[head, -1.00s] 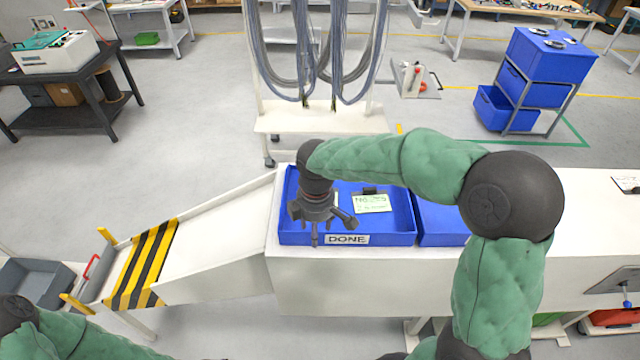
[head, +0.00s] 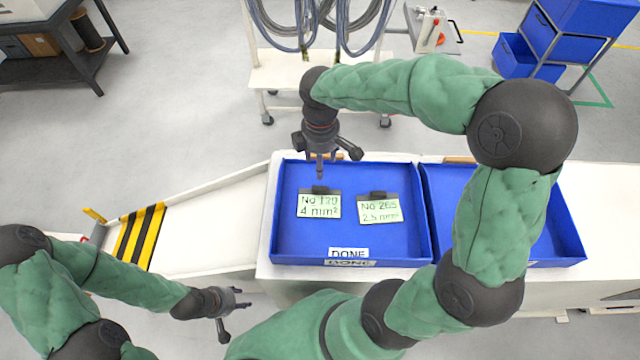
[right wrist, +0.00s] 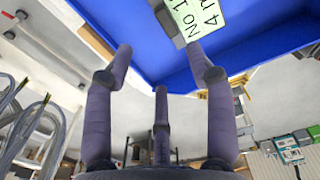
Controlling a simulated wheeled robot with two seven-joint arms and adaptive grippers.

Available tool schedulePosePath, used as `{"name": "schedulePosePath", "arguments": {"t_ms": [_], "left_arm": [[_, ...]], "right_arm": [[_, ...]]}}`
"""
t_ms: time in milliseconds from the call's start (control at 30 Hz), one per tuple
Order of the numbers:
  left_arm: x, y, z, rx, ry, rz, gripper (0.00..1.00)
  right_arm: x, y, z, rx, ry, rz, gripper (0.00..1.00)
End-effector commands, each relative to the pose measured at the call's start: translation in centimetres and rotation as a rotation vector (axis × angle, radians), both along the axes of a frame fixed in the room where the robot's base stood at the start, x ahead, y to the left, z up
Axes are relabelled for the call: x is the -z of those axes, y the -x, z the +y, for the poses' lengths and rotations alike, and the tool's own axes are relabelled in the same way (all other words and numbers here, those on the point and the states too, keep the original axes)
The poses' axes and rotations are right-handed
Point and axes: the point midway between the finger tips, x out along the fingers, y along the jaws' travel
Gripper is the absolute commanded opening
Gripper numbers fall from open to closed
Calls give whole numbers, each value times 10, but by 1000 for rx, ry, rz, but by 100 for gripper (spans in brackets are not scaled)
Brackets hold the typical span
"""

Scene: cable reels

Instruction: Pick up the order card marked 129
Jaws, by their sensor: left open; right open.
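The order card reading No 129, 4 mm² (head: 318,208) is pale green with a dark clip at its top. It lies in the left part of the blue tray labelled DONE (head: 290,245). It also shows, cut off, at the top of the right wrist view (right wrist: 205,14). A second card, reading about No 265, 2.5 mm² (head: 380,211), lies to its right. My right gripper (head: 324,168) is open and empty, above the tray's back edge, just behind the 129 card. In its wrist view its spread fingers (right wrist: 160,65) hold nothing. My left gripper (head: 232,306) is open and empty, left in front of the bench.
A second blue tray (head: 560,225) adjoins on the right, partly hidden by my right arm. A white chute with striped edge (head: 140,235) slopes off left. A white cable rack (head: 290,75) stands behind the bench.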

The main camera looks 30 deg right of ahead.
Motion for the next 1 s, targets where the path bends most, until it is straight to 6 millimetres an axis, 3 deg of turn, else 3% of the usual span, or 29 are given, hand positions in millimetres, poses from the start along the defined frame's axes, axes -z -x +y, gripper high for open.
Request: {"name": "schedulePosePath", "arguments": {"t_ms": [300, 533, 800, 1000], "left_arm": [[-4, 0, 0, 0, 0, 0, 44], [-8, 0, 0, 0, 0, 0, 44], [-16, 0, 0, 0, 0, 0, 44], [-16, 0, 0, 0, 0, 0, 44]], "right_arm": [[44, 1, 0, -1, 0, 5, 56], [58, 2, 1, 1, 0, 6, 56], [94, 3, 2, 0, 0, 5, 56], [101, 3, 2, 0, 0, 2, 56]]}}
